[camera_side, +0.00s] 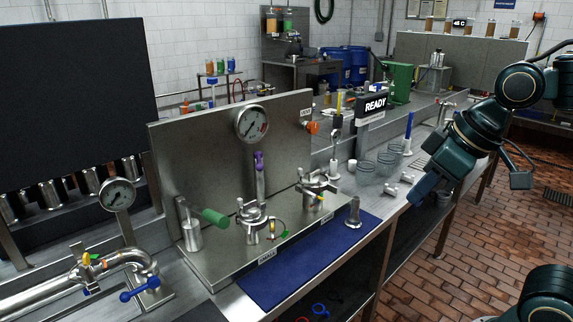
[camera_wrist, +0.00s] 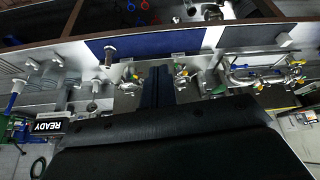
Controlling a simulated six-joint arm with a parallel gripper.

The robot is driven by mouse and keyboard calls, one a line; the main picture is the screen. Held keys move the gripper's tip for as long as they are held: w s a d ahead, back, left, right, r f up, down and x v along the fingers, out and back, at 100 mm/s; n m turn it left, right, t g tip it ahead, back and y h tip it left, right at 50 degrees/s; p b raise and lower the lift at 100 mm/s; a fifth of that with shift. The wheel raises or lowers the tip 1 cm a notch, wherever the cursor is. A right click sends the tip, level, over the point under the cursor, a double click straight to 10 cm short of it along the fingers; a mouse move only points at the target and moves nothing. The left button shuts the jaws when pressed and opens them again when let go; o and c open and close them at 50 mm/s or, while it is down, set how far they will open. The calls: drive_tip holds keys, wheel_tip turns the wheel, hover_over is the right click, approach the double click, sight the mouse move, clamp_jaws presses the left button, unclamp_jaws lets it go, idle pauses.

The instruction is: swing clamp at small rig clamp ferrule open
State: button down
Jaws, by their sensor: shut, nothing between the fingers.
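The small steel rig (camera_side: 210,262) has an upright back panel and a base carrying two clamped ferrule fittings. The nearer clamp ferrule (camera_side: 252,222) has a wing nut on top and a green and yellow tag beside it. The farther clamp ferrule (camera_side: 316,188) stands to its right. Which one the task means, and whether either clamp is open, I cannot tell. Both show small beside my fingers in the wrist view, the nearer one (camera_wrist: 181,76) and the farther one (camera_wrist: 131,74). My gripper (camera_side: 420,192) is shut and empty, above the bench to the right of the rig.
A green-handled lever (camera_side: 214,217) stands left of the nearer clamp. A blue mat (camera_side: 300,265) lies in front, with a steel fitting (camera_side: 354,212) at its edge. Glass beakers (camera_side: 366,172) stand between the rig and my gripper. A pipe with valves (camera_side: 110,265) is at left.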

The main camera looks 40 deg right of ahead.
drive_tip(key=w+a+f+n+y, duration=0.1)
drive_tip(key=w+a+f+n, duration=0.1)
drive_tip(key=w, duration=0.6)
drive_tip(key=w+a+f+n+g+y, duration=0.1)
drive_tip(key=w+a+f+n, duration=0.2)
drive_tip(key=w, duration=0.5)
drive_tip(key=w+a+f+n+g, duration=0.1)
drive_tip(key=w+a+f+n, duration=0.1)
drive_tip(key=w, duration=0.7)
drive_tip(key=shift+a+f+n+y, duration=0.4)
drive_tip(key=shift+a+n, duration=0.3)
drive_tip(key=shift+a, duration=0.15)
drive_tip(key=shift+f, duration=0.1)
drive_tip(key=x, duration=0.9)
drive_tip(key=shift+a+f, duration=0.15)
drive_tip(key=shift+f, duration=0.2)
